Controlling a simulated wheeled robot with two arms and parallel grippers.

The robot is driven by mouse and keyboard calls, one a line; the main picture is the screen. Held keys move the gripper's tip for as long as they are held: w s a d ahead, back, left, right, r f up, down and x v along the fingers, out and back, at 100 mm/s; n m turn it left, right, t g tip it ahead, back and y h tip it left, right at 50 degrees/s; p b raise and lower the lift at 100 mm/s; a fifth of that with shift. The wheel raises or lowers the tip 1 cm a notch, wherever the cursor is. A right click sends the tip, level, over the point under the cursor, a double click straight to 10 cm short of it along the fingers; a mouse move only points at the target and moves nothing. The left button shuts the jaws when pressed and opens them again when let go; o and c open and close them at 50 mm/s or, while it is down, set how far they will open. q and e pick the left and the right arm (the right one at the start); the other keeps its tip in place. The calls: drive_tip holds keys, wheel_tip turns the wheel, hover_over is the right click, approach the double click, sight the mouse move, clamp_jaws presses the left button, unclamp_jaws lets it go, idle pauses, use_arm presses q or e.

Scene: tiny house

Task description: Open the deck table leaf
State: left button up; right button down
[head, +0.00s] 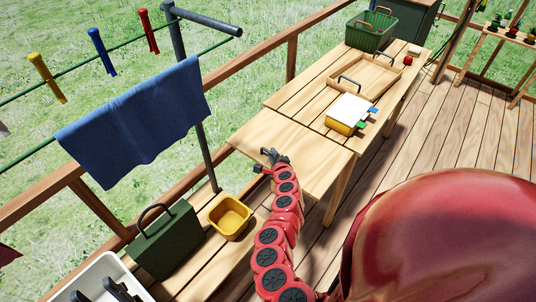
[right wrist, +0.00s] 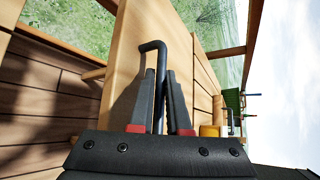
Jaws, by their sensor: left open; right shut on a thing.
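The deck table (head: 290,93) stands along the railing. Its pale wooden leaf (head: 285,142) extends from the near end and looks close to level with the top; I cannot tell whether it is exactly level. My right gripper (head: 269,156) is at the leaf's near edge. In the right wrist view my right gripper (right wrist: 158,75) is shut on the dark bar handle (right wrist: 153,46), with the leaf (right wrist: 126,65) right behind it. My left gripper (head: 92,286) shows only as dark fingers at the bottom left, apart and empty, over a white tub.
The table holds a wooden tray (head: 333,96), a yellow box with a white top (head: 350,110), a red ball (head: 408,60) and a green basket (head: 366,40). A yellow bin (head: 230,217), green case (head: 168,245) and white tub (head: 103,262) stand left of my arm. A blue cloth (head: 140,122) hangs nearby.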

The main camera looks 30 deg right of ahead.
drive_tip(key=shift+d+r+p, duration=0.3)
drive_tip(key=shift+r+p, duration=0.2)
drive_tip(key=shift+r, duration=0.05)
drive_tip(key=shift+d+r, duration=0.1)
drive_tip(key=c, duration=0.9)
unclamp_jaws()
drive_tip(key=shift+w, duration=0.1)
drive_tip(key=shift+s+a, duration=0.3)
drive_tip(key=v, duration=1.6)
drive_tip(key=shift+s+p, duration=0.35)
